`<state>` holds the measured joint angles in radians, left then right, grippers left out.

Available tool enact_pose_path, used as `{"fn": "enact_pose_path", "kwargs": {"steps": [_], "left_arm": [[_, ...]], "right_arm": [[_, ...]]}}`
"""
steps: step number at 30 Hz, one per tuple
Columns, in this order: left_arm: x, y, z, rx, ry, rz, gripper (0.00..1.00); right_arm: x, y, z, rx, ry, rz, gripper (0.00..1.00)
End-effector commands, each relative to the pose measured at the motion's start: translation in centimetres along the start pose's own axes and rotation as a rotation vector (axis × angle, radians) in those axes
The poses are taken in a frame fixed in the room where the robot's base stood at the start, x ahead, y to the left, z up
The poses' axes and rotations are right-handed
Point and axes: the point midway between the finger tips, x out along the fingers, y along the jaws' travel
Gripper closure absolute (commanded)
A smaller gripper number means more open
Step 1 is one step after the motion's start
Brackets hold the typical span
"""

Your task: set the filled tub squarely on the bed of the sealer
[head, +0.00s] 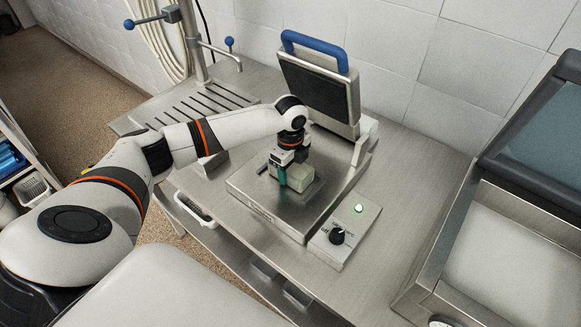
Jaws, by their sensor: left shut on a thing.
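The sealer stands open in the middle of the counter, its dark lid (318,88) with a blue handle (314,47) raised at the back. Its flat metal bed (309,209) lies in front of the lid. The tub (302,187), pale and greenish, is over the bed, partly hidden by my gripper. My left gripper (280,180) points down and is shut on the tub. I cannot tell whether the tub touches the bed or how square it sits. My right gripper is not in view.
A control box (345,238) with a black knob and a lit green button sits at the sealer's front right. A steel basin unit with a dark lid (545,130) stands at the right. A slotted drain tray (190,105) and a post with blue knobs are at the back left.

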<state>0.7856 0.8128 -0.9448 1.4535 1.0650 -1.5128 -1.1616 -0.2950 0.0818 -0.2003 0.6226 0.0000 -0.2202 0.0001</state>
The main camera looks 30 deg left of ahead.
Motion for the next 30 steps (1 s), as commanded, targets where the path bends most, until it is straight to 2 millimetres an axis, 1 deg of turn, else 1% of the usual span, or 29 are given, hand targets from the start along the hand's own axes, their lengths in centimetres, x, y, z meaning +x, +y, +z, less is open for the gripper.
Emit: {"fn": "enact_pose_path", "kwargs": {"steps": [5,6,7,15,19,23,30], "left_arm": [[0.2,0.0,0.0,0.000,-0.001,0.001,0.74],[0.2,0.0,0.0,0.000,-0.001,0.000,0.38],[0.2,0.0,0.0,0.000,-0.001,0.000,0.36],[0.1,0.0,0.0,0.000,0.000,0.001,0.36],[-0.8,0.1,0.0,0.000,0.000,0.004,0.36],[-3.0,0.1,0.0,0.001,-0.001,0.005,0.36],[-8.2,0.2,0.0,0.000,-0.001,0.005,0.36]], "right_arm": [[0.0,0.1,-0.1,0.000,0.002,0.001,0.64],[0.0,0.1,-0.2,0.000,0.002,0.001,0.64],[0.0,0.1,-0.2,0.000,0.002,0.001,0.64],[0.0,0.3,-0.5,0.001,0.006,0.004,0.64],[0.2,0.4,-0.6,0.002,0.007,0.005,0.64],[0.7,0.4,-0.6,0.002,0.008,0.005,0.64],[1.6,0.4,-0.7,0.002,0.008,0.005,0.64]]}}
